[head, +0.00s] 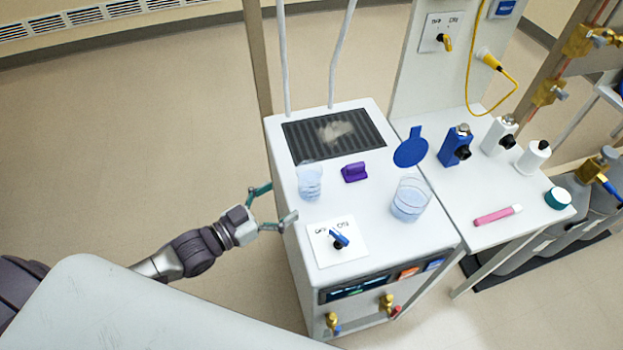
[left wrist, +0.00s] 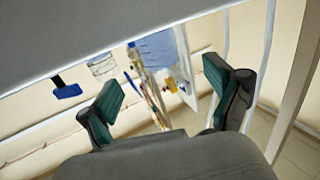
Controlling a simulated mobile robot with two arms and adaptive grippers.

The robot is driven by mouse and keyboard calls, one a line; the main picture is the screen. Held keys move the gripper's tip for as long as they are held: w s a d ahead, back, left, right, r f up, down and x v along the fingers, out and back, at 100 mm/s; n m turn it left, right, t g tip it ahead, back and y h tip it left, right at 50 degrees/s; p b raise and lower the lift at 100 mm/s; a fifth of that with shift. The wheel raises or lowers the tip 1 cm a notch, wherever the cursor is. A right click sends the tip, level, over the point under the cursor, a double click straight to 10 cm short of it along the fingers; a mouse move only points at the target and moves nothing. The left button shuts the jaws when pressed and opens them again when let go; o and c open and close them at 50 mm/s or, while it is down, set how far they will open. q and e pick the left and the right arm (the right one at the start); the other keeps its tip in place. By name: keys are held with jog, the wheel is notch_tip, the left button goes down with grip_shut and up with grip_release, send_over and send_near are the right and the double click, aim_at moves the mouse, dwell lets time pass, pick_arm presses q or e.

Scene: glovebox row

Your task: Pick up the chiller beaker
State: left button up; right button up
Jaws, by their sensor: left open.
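The chiller (head: 300,245) is a white cabinet with a dark grille in its top. Two clear beakers with pale blue contents stand upright on it: a smaller left beaker (head: 309,181) and a larger right beaker (head: 409,200). I cannot tell which one the task means. My left gripper (head: 275,205) is open and empty at the chiller's left edge, apart from both beakers and nearer the left one. In the left wrist view its fingers (left wrist: 167,95) are spread, and a clear beaker (left wrist: 102,66) shows beyond them.
A purple block (head: 355,172) sits between the beakers. A blue-handled switch (head: 339,240) is in front of the left beaker. The side table (head: 500,238) holds bottles and a pink marker (head: 497,215). Floor on the left is clear.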

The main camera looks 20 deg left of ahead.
aim_at(299, 189)
pick_arm(q)
jog(key=x, duration=0.3)
jog(key=shift+w, duration=0.25)
jog(key=p+x, duration=0.1)
jog(key=x, duration=0.4)
jog(key=shift+s+d+p, duration=0.15)
jog(key=shift+p, duration=0.2)
jog(key=shift+d+f, duration=0.1)
jog(key=shift+f, duration=0.05)
jog(key=shift+c, duration=0.6)
jog(key=c, duration=1.2)
jog(key=shift+c, duration=0.2)
pick_arm(e)
jog(key=shift+a+r, duration=0.15)
jog(key=shift+r, duration=0.8)
pick_arm(q)
jog(key=shift+r, duration=0.25)
